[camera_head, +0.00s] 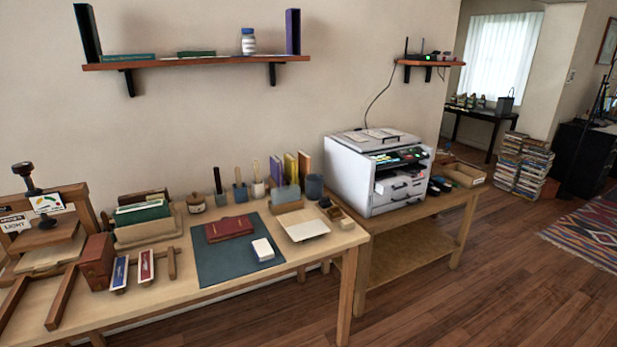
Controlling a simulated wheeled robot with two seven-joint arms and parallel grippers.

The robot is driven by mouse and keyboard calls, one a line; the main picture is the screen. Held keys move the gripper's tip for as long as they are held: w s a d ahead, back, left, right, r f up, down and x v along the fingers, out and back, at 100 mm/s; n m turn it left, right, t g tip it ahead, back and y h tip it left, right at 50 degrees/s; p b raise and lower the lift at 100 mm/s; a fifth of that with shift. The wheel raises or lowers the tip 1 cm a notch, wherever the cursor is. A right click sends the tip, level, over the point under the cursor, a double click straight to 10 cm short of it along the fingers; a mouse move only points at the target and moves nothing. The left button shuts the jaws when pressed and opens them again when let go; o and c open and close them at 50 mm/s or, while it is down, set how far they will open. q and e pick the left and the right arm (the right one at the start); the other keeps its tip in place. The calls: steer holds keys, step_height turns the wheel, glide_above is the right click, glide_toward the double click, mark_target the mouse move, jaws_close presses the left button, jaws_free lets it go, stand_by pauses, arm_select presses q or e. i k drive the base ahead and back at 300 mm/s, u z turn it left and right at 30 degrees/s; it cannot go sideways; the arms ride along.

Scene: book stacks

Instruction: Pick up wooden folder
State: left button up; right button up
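No gripper of mine is in view. I cannot tell for certain which thing is the wooden folder. The wooden worktable (343,241) at the left and centre holds bookbinding items. A dark teal mat (215,267) lies on it with a dark red book (229,228) and a small white block (263,250). A pale flat piece (304,230) lies right of the mat. Small wooden pieces (337,213) lie behind it. Upright handled tools (239,187) stand in cups at the back. A wooden stand (172,263) is left of the mat.
A wooden press (62,225) and a holder with green books (143,213) fill the table's left side. A white printer (352,175) stands on a second table (452,212). A wall shelf (200,61) hangs above. Wooden floor (500,270) is clear at right, before book stacks (523,165) and a patterned rug (590,235).

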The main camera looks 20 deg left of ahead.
mark_target(238, 172)
steer(key=z, duration=0.5)
steer(key=i, duration=1.65)
steer(key=u, duration=1)
steer(key=i, duration=0.7)
steer(key=u, duration=0.6)
